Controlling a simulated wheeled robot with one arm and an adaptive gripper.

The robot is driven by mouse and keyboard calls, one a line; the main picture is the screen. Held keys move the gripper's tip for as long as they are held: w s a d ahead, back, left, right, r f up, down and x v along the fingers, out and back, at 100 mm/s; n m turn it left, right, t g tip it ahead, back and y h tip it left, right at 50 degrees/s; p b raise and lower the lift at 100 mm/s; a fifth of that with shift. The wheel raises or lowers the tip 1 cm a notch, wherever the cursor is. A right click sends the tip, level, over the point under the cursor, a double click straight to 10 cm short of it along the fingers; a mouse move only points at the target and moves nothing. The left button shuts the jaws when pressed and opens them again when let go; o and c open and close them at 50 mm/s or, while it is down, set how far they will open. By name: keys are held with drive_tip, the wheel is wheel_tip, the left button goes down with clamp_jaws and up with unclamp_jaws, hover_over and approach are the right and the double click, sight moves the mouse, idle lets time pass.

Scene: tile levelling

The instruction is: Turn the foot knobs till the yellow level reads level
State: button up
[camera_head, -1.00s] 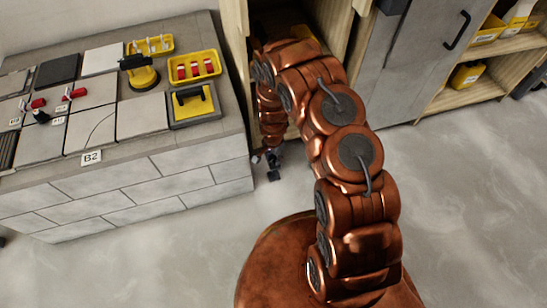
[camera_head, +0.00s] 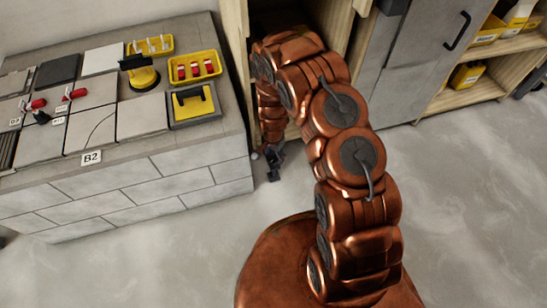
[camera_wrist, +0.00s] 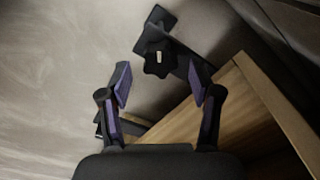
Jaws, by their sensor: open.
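A black lobed foot knob (camera_wrist: 156,60) with a small white mark shows in the wrist view, just beyond my fingertips and roughly midway between them. A dark flat foot piece shows past it, and a dark bar runs from it toward the right finger. My gripper (camera_wrist: 159,80) is open, with purple pads on both fingers and nothing between them.
A wooden cabinet panel (camera_wrist: 220,108) lies close to the right finger. In the head view a block-sided bench (camera_head: 150,195) carries tiles, yellow trays (camera_head: 208,66) and a yellow-black suction tool (camera_head: 140,75). Grey floor (camera_head: 480,190) is clear at right.

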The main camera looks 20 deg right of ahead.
wheel_tip(320, 180, up, 9)
drive_tip(key=shift+r, duration=0.2)
idle(0.4)
idle(0.4)
wheel_tip(320, 180, up, 18)
drive_tip(key=n+p, duration=0.2)
drive_tip(key=p, duration=0.6)
hover_over(273, 159)
drive_tip(key=s, duration=0.3)
drive_tip(key=s+r+n+p, duration=0.1)
drive_tip(key=s+r+p, duration=0.35)
drive_tip(key=r, duration=0.75)
drive_tip(key=s+r+n+p, duration=0.2)
drive_tip(key=s+r+p, duration=0.3)
drive_tip(key=r, duration=0.7)
drive_tip(key=s+r+n+g+p, duration=0.1)
drive_tip(key=s+r+n+p, duration=0.2)
drive_tip(key=s+r+p, duration=0.6)
drive_tip(key=s+r+n+p, duration=0.2)
drive_tip(key=s+r+p, duration=0.8)
drive_tip(key=r, duration=1)
drive_tip(key=s, duration=0.3)
drive_tip(key=shift+s+d+r+n+g, duration=0.15)
drive_tip(key=shift+s+r+n+g, duration=0.05)
drive_tip(key=shift+r+n+g, duration=0.2)
drive_tip(key=shift+d, duration=0.1)
